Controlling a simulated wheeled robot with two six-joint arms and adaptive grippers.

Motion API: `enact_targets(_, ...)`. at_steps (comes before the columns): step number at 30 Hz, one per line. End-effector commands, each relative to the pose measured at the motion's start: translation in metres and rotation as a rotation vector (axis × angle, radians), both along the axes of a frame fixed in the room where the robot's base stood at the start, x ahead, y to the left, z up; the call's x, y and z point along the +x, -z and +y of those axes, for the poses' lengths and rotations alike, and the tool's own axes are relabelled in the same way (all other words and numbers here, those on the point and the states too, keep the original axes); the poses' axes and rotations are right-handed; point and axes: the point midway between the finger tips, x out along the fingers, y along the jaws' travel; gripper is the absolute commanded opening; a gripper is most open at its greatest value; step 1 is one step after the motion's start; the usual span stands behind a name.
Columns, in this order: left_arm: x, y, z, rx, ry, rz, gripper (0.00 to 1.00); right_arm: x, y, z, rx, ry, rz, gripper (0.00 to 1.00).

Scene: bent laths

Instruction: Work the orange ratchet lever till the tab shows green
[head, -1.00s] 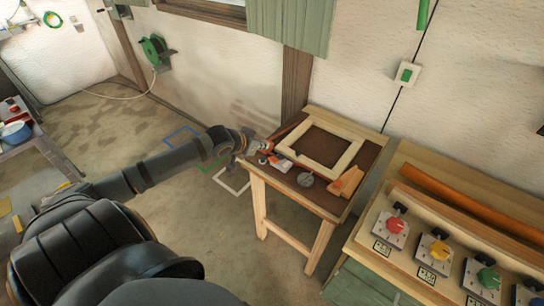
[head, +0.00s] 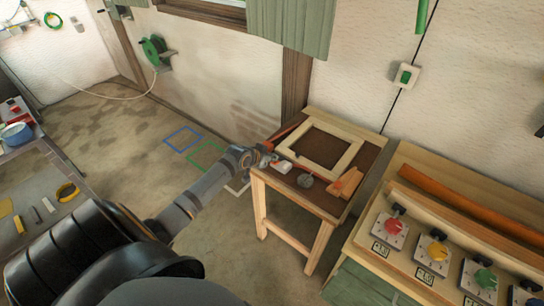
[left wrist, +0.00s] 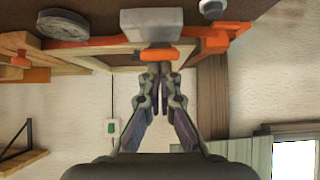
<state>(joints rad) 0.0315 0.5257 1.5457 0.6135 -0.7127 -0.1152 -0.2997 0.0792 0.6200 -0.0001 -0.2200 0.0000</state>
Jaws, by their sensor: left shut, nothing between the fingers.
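A pale wooden frame (head: 345,158) lies on the small brown-topped table (head: 330,203), with a red-orange band (head: 289,131) along its edge. A pale grey ratchet block (head: 282,166) sits at the table's near left edge; it also shows in the left wrist view (left wrist: 151,24). The orange lever (left wrist: 159,54) stands out below the block in that view. My left gripper (left wrist: 157,67) is shut and empty, its fingertips just at the lever; I cannot tell whether they touch it. In the head view my left gripper (head: 266,157) is beside the block. No green tab can be made out.
A dark grey disc (head: 305,180) and an orange-brown wooden piece (head: 346,184) lie close by on the table. A bench with coloured knobs (head: 397,226) stands to the right. Open floor (head: 120,130) lies to the left.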

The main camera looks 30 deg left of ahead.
Motion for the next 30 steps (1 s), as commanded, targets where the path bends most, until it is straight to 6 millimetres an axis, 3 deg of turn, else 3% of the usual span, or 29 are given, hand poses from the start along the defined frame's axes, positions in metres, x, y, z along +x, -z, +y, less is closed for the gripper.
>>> enact_targets(8,-0.003,0.007,0.001,0.000,0.000,-0.026,0.00,0.000,0.007,0.000,0.000,0.000,0.000,0.47)
enact_targets(14,-0.015,0.032,0.002,-0.010,0.002,-0.214,0.00,0.000,0.048,0.000,0.000,0.000,0.000,0.47)
enact_targets(19,-0.020,0.038,0.002,-0.020,0.001,-0.338,0.00,0.000,0.072,0.000,0.000,0.000,0.000,0.47)
enact_targets(21,-0.019,0.029,0.002,-0.022,0.000,-0.348,0.00,0.000,0.066,0.000,0.000,0.000,0.001,0.47)
enact_targets(30,-0.019,0.026,0.002,-0.021,-0.001,-0.343,0.00,0.000,0.061,0.000,0.000,0.000,0.001,0.47)
